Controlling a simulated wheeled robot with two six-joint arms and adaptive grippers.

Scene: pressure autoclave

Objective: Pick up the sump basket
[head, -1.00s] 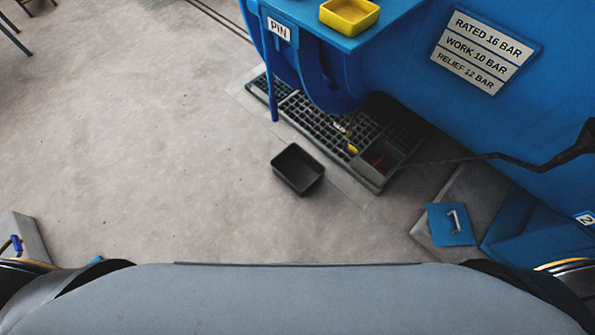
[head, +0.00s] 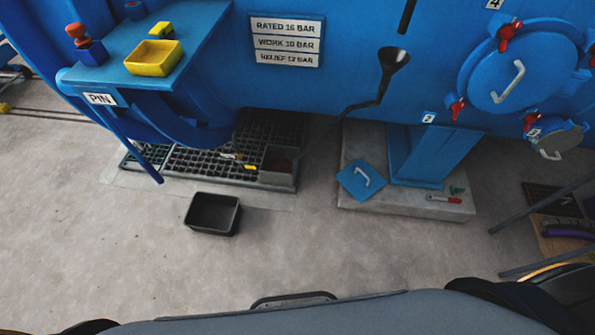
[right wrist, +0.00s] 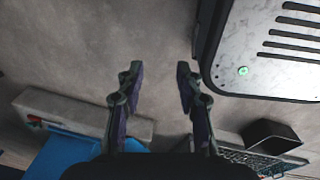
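A small grey square basket (head: 278,166), open at the top with something reddish-brown inside, sits at the right end of the dark floor grate (head: 205,165) in the head view. I take it for the sump basket. A black open bin (head: 213,214) stands on the floor in front of the grate; a black box (right wrist: 270,134) beside the grating in the right wrist view looks like the same bin. My right gripper (right wrist: 153,78) is open and empty above bare floor, apart from the grate. My left gripper is in neither view.
A blue bench (head: 190,62) with a yellow tray (head: 153,57) overhangs the grate's left part. A dark funnel (head: 392,60) with a bent pipe reaches down near the basket. A concrete plinth (head: 400,200) with a blue foot stands to the right.

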